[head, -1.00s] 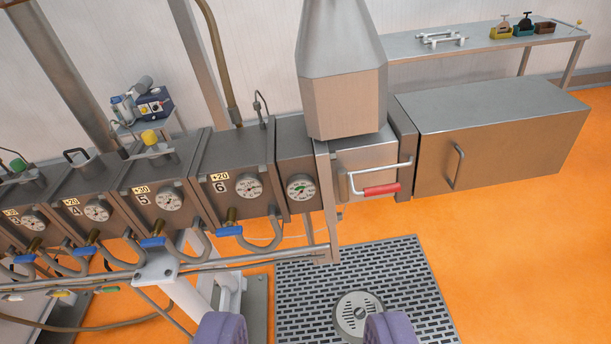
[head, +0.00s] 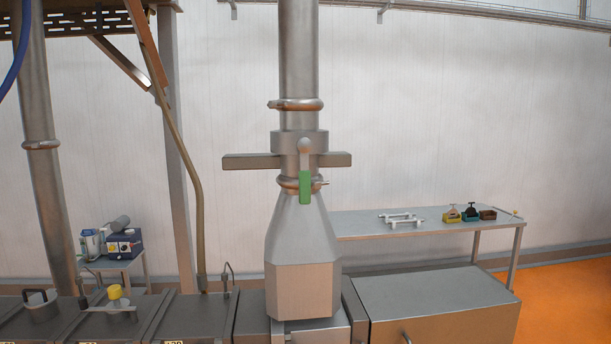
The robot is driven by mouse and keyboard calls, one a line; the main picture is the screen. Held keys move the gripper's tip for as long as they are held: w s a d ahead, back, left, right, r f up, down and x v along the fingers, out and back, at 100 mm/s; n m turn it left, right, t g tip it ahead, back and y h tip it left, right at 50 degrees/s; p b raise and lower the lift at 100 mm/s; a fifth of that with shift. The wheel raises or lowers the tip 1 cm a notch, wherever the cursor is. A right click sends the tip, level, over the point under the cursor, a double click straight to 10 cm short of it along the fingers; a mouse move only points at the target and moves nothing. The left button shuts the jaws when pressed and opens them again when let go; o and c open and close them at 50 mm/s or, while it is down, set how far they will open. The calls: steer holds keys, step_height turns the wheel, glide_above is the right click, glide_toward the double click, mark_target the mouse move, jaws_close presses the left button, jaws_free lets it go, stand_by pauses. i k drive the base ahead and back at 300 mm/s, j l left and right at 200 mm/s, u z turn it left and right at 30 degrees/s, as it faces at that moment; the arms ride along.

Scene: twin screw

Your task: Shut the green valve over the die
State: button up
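The green valve handle (head: 305,188) is in the middle of the head view, on the front of a vertical steel pipe (head: 299,60). Its grey lever hangs straight down from a round pivot, in line with the pipe, with the green grip at its lower end. The valve body (head: 288,141) has a flat grey bar sticking out to left and right. Below it a steel hopper (head: 302,250) widens down to a boxy block over the machine's end; the die itself cannot be made out. My gripper is not in view.
Steel barrel sections (head: 188,318) run along the lower left, with a yellow-capped fitting (head: 115,292). A steel cabinet (head: 435,300) stands at lower right. A side table (head: 370,226) with small parts is behind it. Orange floor (head: 560,290) is clear at right.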

mark_target(304, 145)
steer(key=i+j, duration=0.3)
steer(key=i, duration=0.15)
steer(key=i+j, duration=0.25)
steer(key=i, duration=0.15)
steer(key=i+j+u, duration=0.1)
steer(key=i+j, duration=0.2)
steer(key=i, duration=0.15)
steer(key=i+j, duration=0.2)
steer(key=i, duration=0.25)
steer(key=i+j, duration=0.25)
steer(key=i, duration=0.15)
